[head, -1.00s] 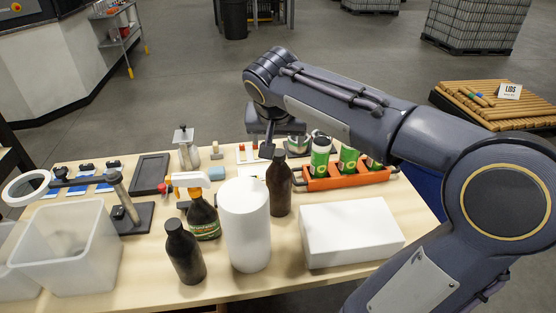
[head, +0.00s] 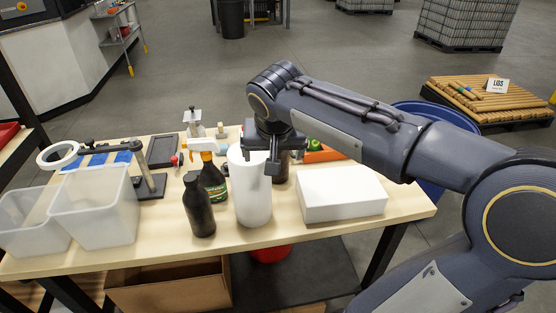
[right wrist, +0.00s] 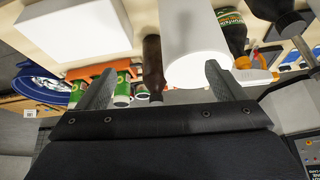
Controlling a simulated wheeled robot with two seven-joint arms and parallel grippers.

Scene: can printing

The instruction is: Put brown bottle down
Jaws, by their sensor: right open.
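A dark brown bottle (head: 281,168) stands upright on the table, just right of and partly behind the white paper roll (head: 248,202). My right gripper (head: 271,165) is in front of it in the head view and hides its upper part. In the right wrist view, the brown bottle (right wrist: 153,65) and the white roll (right wrist: 192,40) appear between the spread fingers of my right gripper (right wrist: 160,85), which holds nothing. A second dark bottle (head: 199,205) stands at the table's front, left of the roll. My left gripper is out of view.
A white box (head: 341,193) lies right of the bottle. A spray bottle (head: 211,176) stands left of the roll. An orange can carrier (head: 322,155) is behind, partly hidden by my arm. Clear bins (head: 95,212) fill the left end. The table's front strip is clear.

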